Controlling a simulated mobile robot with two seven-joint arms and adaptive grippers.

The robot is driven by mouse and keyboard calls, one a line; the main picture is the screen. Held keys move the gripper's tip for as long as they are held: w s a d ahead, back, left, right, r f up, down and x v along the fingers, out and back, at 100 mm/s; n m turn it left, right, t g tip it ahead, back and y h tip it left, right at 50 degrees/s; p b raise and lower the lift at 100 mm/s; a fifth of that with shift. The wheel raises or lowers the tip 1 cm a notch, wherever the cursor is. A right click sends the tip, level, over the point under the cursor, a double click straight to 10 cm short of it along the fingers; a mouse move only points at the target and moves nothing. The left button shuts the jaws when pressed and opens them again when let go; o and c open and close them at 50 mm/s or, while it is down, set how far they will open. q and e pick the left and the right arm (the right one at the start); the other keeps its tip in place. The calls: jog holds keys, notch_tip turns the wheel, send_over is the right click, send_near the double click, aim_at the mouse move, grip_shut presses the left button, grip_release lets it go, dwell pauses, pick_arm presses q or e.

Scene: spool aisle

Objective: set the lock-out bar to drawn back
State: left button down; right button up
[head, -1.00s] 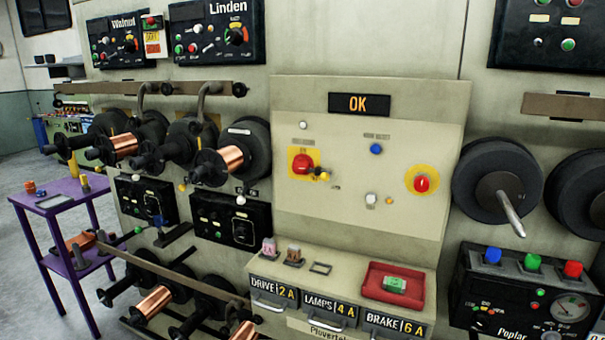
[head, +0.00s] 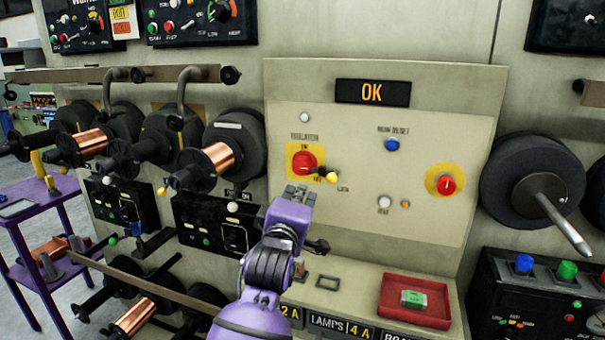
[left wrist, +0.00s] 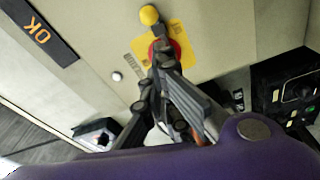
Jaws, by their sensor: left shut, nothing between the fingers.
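The lock-out bar appears to be the short dark bar with a yellow ball knob (head: 332,178), sticking out to the right of a red rotary knob (head: 304,162) on a yellow plate. In the left wrist view the yellow ball (left wrist: 148,15) is beyond my fingertips, and the red knob (left wrist: 158,46) is partly hidden behind them. My left gripper (head: 300,193) is shut and empty, just below the red knob in the head view. It also shows in the left wrist view (left wrist: 163,62). I cannot tell whether it touches anything. My right gripper is not in view.
An OK display (head: 372,92) tops the panel. A blue button (head: 392,145) and a second red knob (head: 446,184) are to the right. A red tray (head: 415,310) with a green piece sits on the ledge below. Copper spools (head: 217,158) jut out at left.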

pick_arm(q)
jog(key=w+d, duration=0.2)
jog(key=w, duration=0.7)
jog(key=shift+r+n, duration=0.3)
jog(key=shift+r, duration=0.1)
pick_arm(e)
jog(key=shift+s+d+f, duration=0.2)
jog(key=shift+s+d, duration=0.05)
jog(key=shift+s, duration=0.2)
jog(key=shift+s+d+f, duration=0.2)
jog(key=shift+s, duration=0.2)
pick_arm(q)
jog(key=shift+w+d, duration=0.1)
jog(key=shift+d, duration=0.05)
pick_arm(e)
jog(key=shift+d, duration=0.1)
